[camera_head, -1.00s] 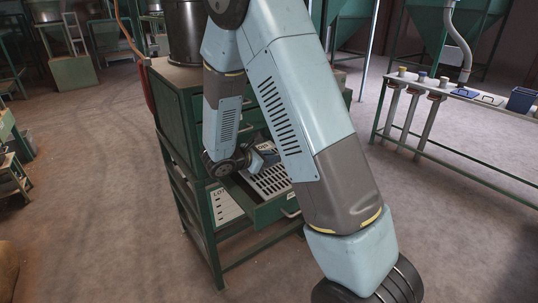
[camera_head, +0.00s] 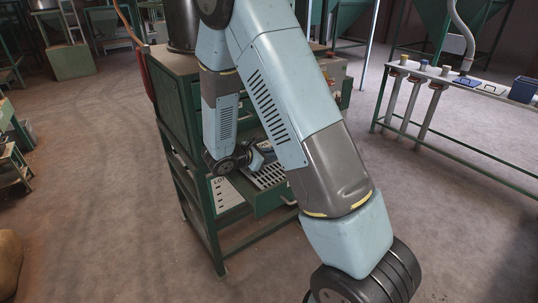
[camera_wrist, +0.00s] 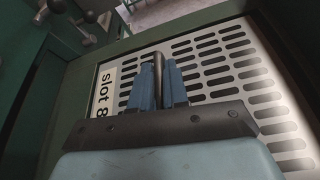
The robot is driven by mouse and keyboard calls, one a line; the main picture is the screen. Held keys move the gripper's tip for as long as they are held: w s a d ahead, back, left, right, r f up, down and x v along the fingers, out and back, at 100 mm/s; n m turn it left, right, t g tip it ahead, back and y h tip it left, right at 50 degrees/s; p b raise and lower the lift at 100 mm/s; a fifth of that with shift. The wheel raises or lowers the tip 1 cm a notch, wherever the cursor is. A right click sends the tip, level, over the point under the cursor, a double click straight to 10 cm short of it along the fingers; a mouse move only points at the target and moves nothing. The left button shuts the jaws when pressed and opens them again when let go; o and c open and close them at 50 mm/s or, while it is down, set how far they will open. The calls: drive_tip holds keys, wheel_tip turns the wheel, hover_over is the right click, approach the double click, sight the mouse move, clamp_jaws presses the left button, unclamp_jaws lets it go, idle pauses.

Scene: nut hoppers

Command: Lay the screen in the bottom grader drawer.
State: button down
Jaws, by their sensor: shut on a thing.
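The screen (camera_wrist: 215,62) is a pale metal plate with rows of long slots and a white "slot 8" label. It also shows in the head view (camera_head: 270,177), partly behind my arm. My gripper (camera_wrist: 160,84) is shut on the dark upright handle of the screen, and it shows small in the head view (camera_head: 257,155). The screen lies flat within the green sides of the pulled-out drawer (camera_head: 272,200). Whether it rests fully on the drawer floor I cannot tell. The near part of the screen is hidden behind my gripper in the wrist view.
The green cabinet (camera_head: 176,95) stands around the drawer, with a white "LOT" card (camera_head: 226,193) beside it. A green-framed table (camera_head: 460,85) with cups and a blue bin (camera_head: 523,89) stands at the right. The floor in front is clear.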

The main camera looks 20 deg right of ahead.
drive_tip(key=c, duration=1.1)
unclamp_jaws()
drive_tip(key=shift+o, duration=0.2)
drive_tip(key=v, duration=1.3)
drive_tip(key=shift+s+a+r, duration=0.1)
drive_tip(key=shift+a+r, duration=0.05)
drive_tip(key=shift+a, duration=0.2)
